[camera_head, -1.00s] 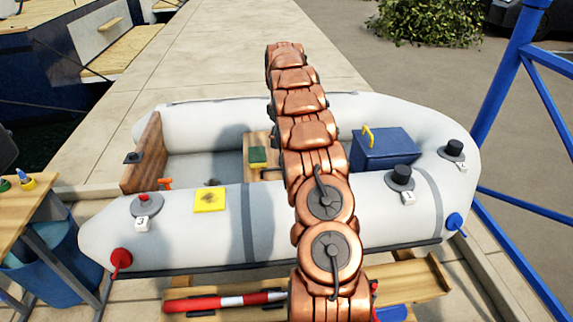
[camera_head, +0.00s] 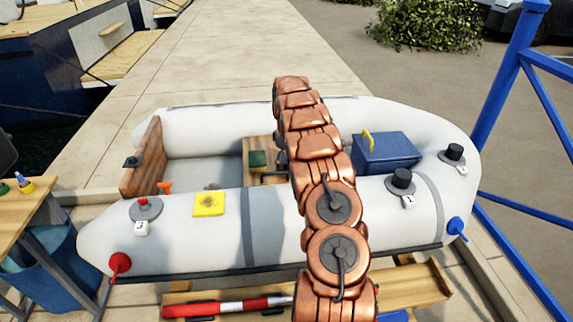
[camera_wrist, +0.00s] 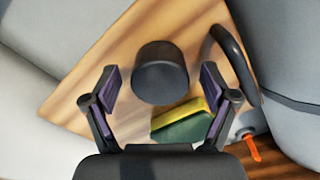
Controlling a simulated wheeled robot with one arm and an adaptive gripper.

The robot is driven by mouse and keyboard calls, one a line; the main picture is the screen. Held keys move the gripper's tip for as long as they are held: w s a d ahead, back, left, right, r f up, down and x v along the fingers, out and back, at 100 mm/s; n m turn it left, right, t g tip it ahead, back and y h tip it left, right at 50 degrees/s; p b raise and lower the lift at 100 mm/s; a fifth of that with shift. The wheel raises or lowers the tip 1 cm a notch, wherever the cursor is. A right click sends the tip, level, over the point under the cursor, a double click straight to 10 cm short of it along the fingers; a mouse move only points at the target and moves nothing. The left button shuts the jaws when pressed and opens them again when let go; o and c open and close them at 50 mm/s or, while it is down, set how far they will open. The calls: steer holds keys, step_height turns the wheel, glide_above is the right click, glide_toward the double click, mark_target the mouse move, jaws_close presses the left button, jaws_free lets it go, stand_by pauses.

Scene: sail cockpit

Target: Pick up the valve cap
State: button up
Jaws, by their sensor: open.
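The black valve cap (camera_wrist: 160,68) is a round, dark cylinder standing on a wooden seat in the wrist view. My gripper (camera_wrist: 159,82) is open, one finger at the left of the cap and one at the right, with a visible gap on both sides. I cannot tell how far above the cap the fingertips are. In the head view my copper arm hides most of the gripper and I cannot make out this cap.
A green and yellow sponge (camera_wrist: 183,124) lies close beside the cap, near the right finger. A dark curved handle (camera_wrist: 236,62) is at the right. The seat (camera_head: 257,147) is inside the grey inflatable boat (camera_head: 280,232). A blue box (camera_head: 388,153) stands right of my arm.

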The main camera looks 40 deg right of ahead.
steer(key=shift+f, duration=0.1)
steer(key=shift+c, duration=0.2)
steer(key=c, duration=1.2)
steer(key=shift+o, duration=0.2)
